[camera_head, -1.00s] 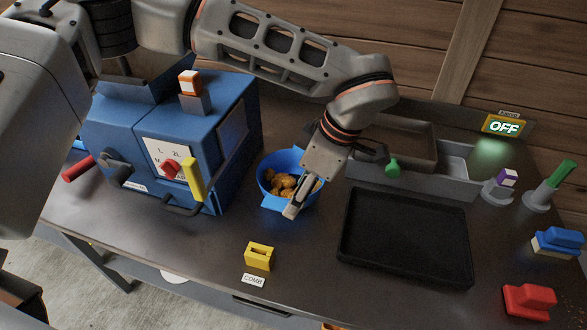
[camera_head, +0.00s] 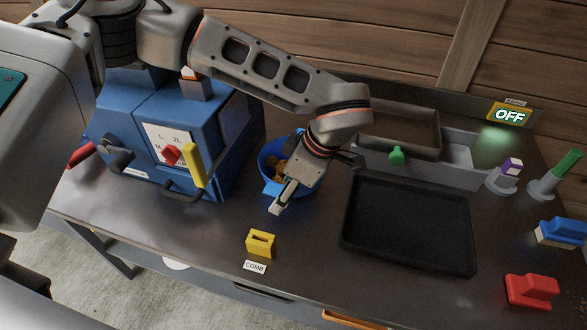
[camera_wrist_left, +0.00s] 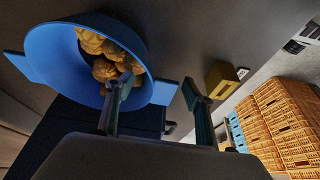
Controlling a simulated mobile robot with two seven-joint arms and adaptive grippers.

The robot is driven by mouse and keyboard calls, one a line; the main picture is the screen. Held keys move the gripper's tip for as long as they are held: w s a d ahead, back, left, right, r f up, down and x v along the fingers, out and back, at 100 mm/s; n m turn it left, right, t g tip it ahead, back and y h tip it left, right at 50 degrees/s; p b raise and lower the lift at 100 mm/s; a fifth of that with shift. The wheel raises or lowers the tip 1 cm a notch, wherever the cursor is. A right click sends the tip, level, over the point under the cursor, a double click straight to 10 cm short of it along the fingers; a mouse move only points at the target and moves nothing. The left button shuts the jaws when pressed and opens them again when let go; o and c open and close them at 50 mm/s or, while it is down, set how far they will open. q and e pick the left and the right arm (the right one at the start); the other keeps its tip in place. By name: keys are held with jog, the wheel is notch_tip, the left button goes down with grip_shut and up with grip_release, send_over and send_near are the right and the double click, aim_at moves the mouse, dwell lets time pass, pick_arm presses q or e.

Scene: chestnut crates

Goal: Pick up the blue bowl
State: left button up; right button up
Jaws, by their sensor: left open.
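The blue bowl (camera_head: 266,150) stands on the dark table with several brown chestnuts (camera_head: 279,169) in it. In the left wrist view the bowl (camera_wrist_left: 52,62) fills the upper left, with a flat tab on each side and chestnuts (camera_wrist_left: 104,68) inside. My left gripper (camera_head: 282,197) is open over the bowl's near side and hides part of it. In the left wrist view the fingers of the gripper (camera_wrist_left: 157,92) lie on either side of the near tab, one in front of the bowl's inside. I cannot tell whether they touch. My right gripper is not in view.
A blue machine (camera_head: 222,125) with a handle stands close left of the bowl. A black tray (camera_head: 405,222) lies to the right, with a grey bin (camera_head: 430,172) behind it. A yellow block (camera_head: 261,243) sits in front. Crates (camera_wrist_left: 285,120) show in the wrist view.

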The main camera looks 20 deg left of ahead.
pick_arm(q)
jog(key=c, duration=1.3)
jog(key=shift+r, duration=0.15)
jog(key=shift+r, duration=0.65)
grip_shut()
notch_tip(320, 180, up, 18)
jog(key=p, duration=0.2)
jog(key=shift+r, duration=0.25)
